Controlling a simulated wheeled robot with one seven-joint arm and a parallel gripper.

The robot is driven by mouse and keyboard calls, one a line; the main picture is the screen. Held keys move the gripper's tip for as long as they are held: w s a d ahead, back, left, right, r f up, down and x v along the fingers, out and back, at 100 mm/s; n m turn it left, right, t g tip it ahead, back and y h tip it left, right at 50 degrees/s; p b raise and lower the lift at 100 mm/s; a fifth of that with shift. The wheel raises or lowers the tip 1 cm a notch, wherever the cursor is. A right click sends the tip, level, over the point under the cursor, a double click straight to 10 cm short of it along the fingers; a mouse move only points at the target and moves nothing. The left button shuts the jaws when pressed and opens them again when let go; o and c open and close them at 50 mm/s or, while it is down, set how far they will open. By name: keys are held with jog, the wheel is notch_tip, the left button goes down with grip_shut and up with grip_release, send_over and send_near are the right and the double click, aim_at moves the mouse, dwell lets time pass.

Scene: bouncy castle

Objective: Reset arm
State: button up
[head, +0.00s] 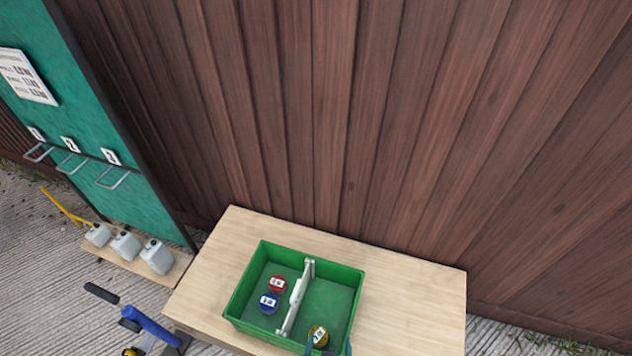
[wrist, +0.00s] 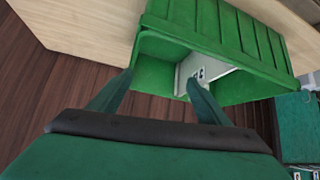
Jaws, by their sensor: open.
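My gripper (head: 329,346) shows only as two teal fingertips at the bottom edge of the head view, over the near right part of a green crate (head: 245,278). In the wrist view my gripper (wrist: 160,80) is open, its fingers spread and nothing between them, with the green crate (wrist: 235,40) beyond. The rest of my arm is out of the head view.
The crate has a pale divider (head: 297,297) and stands on a wooden table (head: 410,300). Red (head: 278,284) and blue (head: 269,303) discs lie left of the divider, a yellow disc (head: 318,336) right. White jugs (head: 126,245) stand by a green panel (head: 130,200). A wooden wall (head: 400,130) stands behind.

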jog(key=s+a+r+t, duration=0.1)
jog(key=s+r+t, duration=0.2)
jog(key=s+r, duration=0.4)
jog(key=s+a+r+t, duration=0.2)
jog(key=s+r, duration=0.5)
jog(key=r, duration=0.6)
jog(key=shift+a+r+n+t+y, duration=0.2)
jog(key=shift+r+n+t+y, duration=0.2)
jog(key=shift+t, duration=0.3)
